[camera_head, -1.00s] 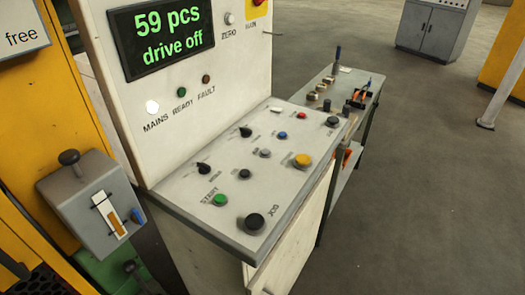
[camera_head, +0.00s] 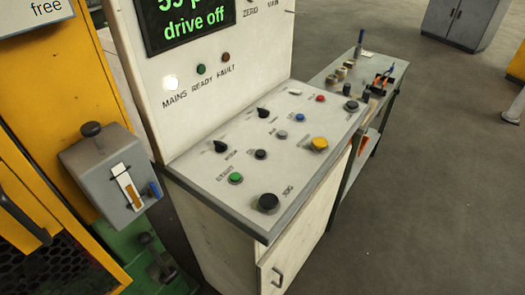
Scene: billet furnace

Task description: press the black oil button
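A sloped grey control panel (camera_head: 198,170) carries several buttons and knobs. A large black button (camera_head: 268,203) sits at its front corner. A smaller black button (camera_head: 261,155) sits mid-panel between a black selector knob (camera_head: 220,147) and a grey button (camera_head: 282,134). Another black button (camera_head: 351,106) is at the far right corner. The small labels are too blurred to tell which black one is marked oil. A green button (camera_head: 235,178), a yellow button (camera_head: 319,144), a blue one (camera_head: 300,118) and a red one (camera_head: 320,99) also show. Neither gripper is in view.
A display (camera_head: 187,22) reading "drive off" is on the upright panel behind. A grey box (camera_head: 108,172) with a black knob hangs on the yellow frame at left. A side table (camera_head: 395,72) with small items stands beyond the panel.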

